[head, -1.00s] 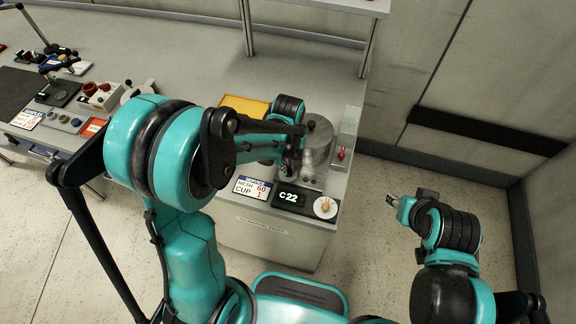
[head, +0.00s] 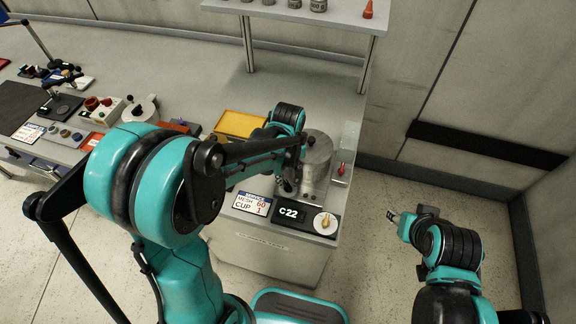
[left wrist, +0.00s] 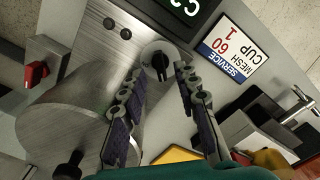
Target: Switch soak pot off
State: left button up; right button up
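The soak pot is a steel cylinder (head: 317,155) on a steel base at the bench's front right corner. It also shows in the left wrist view (left wrist: 60,122), with a black lid knob. A white round dial with a black pointer knob (left wrist: 159,60) sits on the base's panel. My left gripper (left wrist: 158,72) is open, its two fingers apart on either side of this dial; contact cannot be told. In the head view the left gripper (head: 290,172) is beside the pot, and its arm hides the dial. My right gripper (head: 394,217) is off the bench, its fingers too small to judge.
A display reading C22 (head: 290,214), a cream dial (head: 325,223) and a service card (head: 250,205) lie in front of the pot. A red switch (head: 341,168) is right of it. A yellow tray (head: 240,123) is behind left. A raised shelf (head: 300,14) stands behind.

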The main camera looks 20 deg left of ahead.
aim_at(288, 184)
pick_arm(q)
notch_tip(288, 184, up, 10)
jog(key=shift+f, duration=0.25)
dwell(0.4)
jog(key=s+a+m+t, duration=0.2)
jog(key=s+m+t, duration=0.1)
jog(key=s+m, duration=0.1)
jog(key=s+a+m+t+b, duration=0.1)
jog(key=s+a+m+t, duration=0.1)
jog(key=s+m+t, duration=0.2)
jog(key=shift+s+a+r+m, duration=0.4)
jog(key=shift+s, duration=1.15)
